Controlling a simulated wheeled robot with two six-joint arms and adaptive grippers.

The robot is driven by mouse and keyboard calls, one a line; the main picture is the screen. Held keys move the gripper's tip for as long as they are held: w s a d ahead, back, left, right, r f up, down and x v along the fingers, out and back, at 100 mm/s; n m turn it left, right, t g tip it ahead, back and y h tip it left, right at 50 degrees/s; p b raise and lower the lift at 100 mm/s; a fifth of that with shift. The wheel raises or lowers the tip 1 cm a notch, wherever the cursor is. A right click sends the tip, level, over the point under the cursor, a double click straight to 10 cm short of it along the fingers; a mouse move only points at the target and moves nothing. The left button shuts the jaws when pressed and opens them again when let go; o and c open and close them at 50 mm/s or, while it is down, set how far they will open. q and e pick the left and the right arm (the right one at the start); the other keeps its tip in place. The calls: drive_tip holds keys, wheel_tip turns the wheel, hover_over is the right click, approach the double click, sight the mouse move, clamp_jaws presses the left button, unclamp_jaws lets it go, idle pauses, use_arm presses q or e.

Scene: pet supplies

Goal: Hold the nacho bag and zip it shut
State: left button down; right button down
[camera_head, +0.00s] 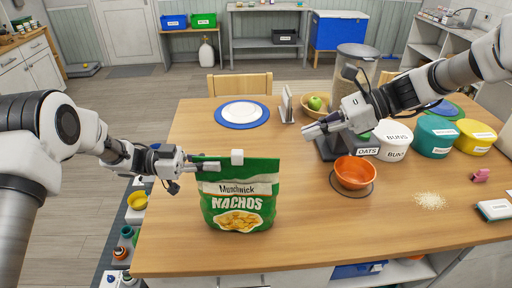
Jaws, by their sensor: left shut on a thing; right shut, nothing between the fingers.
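The green nacho bag (238,206) stands upright on the wooden table, with its printed front facing me. A small white zip slider (237,157) sits on its top edge, near the middle. My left gripper (208,167) is shut on the bag's upper left corner. My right gripper (314,131) is shut and empty, in the air to the right of the bag and above the table. It is apart from the bag and the slider.
An orange bowl (355,173) stands on the table right of the bag, near my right arm. Behind are a plate on a blue mat (242,125) and several lidded tubs, including a teal one (432,137). The table in front of the orange bowl is clear.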

use_arm(q)
drive_tip(key=shift+f, duration=0.45)
use_arm(e)
drive_tip(key=x, duration=1)
drive_tip(key=shift+f, duration=0.3)
drive_tip(key=a, duration=0.3)
drive_tip(key=shift+w+a, duration=0.2)
drive_tip(key=shift+w, duration=0.05)
drive_tip(key=shift+a+r, duration=0.1)
drive_tip(key=shift+a, duration=0.15)
